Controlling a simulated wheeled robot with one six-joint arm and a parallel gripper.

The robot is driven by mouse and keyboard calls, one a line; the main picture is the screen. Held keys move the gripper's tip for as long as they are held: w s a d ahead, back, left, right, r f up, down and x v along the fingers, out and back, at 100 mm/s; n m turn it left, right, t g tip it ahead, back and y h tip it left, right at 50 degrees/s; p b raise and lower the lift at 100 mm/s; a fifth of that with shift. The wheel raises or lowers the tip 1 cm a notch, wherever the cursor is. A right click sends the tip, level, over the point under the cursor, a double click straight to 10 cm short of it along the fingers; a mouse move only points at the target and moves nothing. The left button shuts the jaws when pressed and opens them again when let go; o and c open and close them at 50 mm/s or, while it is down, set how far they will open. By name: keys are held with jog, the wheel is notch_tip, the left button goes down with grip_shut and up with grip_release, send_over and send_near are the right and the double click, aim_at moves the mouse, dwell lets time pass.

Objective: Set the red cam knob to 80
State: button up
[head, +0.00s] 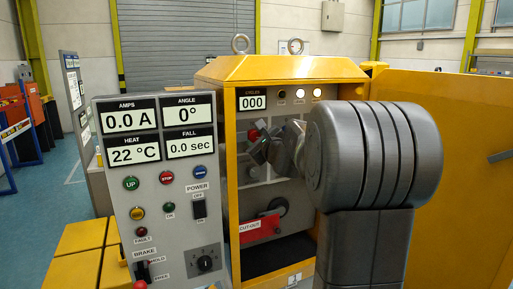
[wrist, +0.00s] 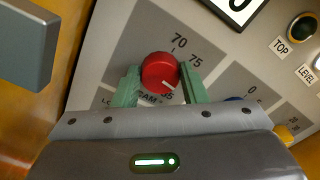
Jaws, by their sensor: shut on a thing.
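The red cam knob (wrist: 160,72) is on the grey panel inside the yellow cabinet. In the wrist view it sits between the two green fingers of my gripper (wrist: 159,86), which are shut on it from left and right. I cannot see an 80; my right finger covers part of the scale. In the head view my gripper (head: 262,148) reaches the panel, and a bit of red (head: 253,135) shows beside it.
A blue knob (wrist: 234,99) is partly hidden right of my gripper. The cabinet's yellow door (head: 455,150) stands open at right. A red cut-out tag (head: 260,228) hangs below. The grey control console (head: 160,190) stands at left, its angle display reading 0°.

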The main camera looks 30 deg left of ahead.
jog(key=shift+n+b, duration=0.5)
jog(key=shift+n, duration=0.4)
jog(key=o, duration=0.9)
jog(key=shift+o, duration=0.2)
jog(key=b+v, duration=0.2)
jog(key=v, duration=1.2)
